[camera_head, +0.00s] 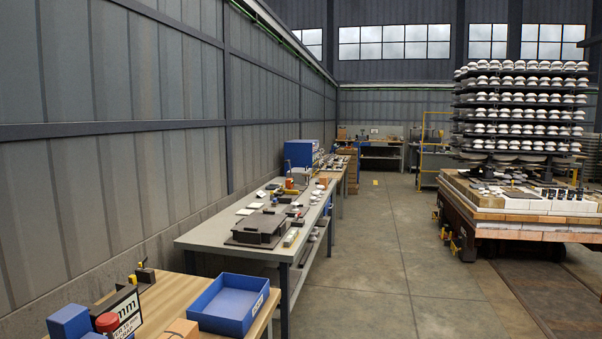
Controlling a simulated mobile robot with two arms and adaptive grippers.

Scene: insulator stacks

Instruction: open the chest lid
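No chest can be made out for certain. A dark, low, box-like thing (260,229) sits on the near part of the long grey table and looks flat on top. A blue box-shaped thing (300,153) stands farther back near the wall; I cannot tell whether it has a lid. Neither of my grippers shows in the head view.
A wooden bench (172,297) at the lower left holds an open blue tray (234,303) and small items. The grey table (205,238) runs along the left wall. A loaded cart (515,205) with insulator stacks stands right. The concrete floor between is clear.

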